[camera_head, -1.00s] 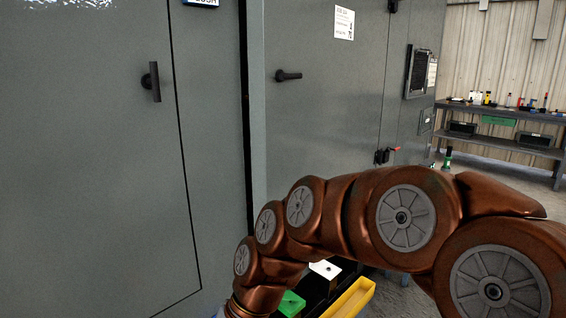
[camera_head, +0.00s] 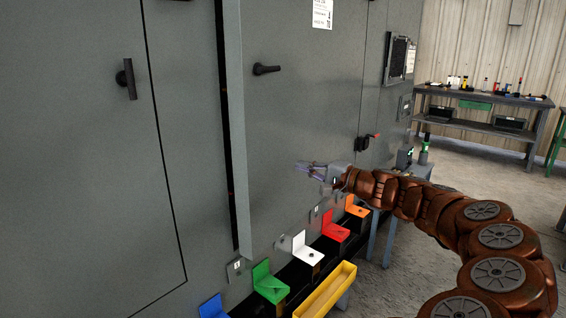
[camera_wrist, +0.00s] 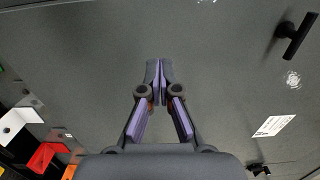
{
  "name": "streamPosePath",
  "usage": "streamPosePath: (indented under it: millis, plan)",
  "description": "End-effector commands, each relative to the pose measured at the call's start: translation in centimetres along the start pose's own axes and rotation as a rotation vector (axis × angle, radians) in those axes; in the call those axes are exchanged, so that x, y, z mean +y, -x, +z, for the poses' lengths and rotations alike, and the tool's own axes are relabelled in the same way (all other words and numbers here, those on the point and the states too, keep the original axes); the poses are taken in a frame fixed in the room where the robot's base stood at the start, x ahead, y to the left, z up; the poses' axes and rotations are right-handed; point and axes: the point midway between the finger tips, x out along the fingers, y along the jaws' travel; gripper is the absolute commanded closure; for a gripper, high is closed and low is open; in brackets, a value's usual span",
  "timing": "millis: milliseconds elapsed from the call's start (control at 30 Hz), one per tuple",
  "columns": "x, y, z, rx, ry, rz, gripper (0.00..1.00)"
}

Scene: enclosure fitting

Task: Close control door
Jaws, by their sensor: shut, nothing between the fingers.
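A grey cabinet door (camera_head: 287,125) with a black handle (camera_head: 266,69) stands slightly ajar. Its thick left edge (camera_head: 236,140) shows beside a dark vertical gap. I take it to be the control door; no name on it is readable. My gripper (camera_head: 300,168) is in front of this door's lower half, below and right of the handle. The wrist view shows the closed fingertips (camera_wrist: 159,65) over the door's grey face (camera_wrist: 215,60), with nothing between them. I cannot tell whether they touch it. The black handle (camera_wrist: 297,38) is at the upper right there.
Left of the gap, another grey door (camera_head: 75,150) with an upright handle looks flush.

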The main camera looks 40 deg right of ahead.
Motion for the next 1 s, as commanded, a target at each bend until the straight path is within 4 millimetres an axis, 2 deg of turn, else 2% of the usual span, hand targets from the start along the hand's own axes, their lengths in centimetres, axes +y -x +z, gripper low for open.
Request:
streamPosePath:
  millis: [700, 1000]
  plan:
    - [0.1, -10.7, 0.4, -0.009, 0.002, 0.006, 1.00]
    - [0.1, -13.2, 0.3, -0.007, 0.002, 0.004, 1.00]
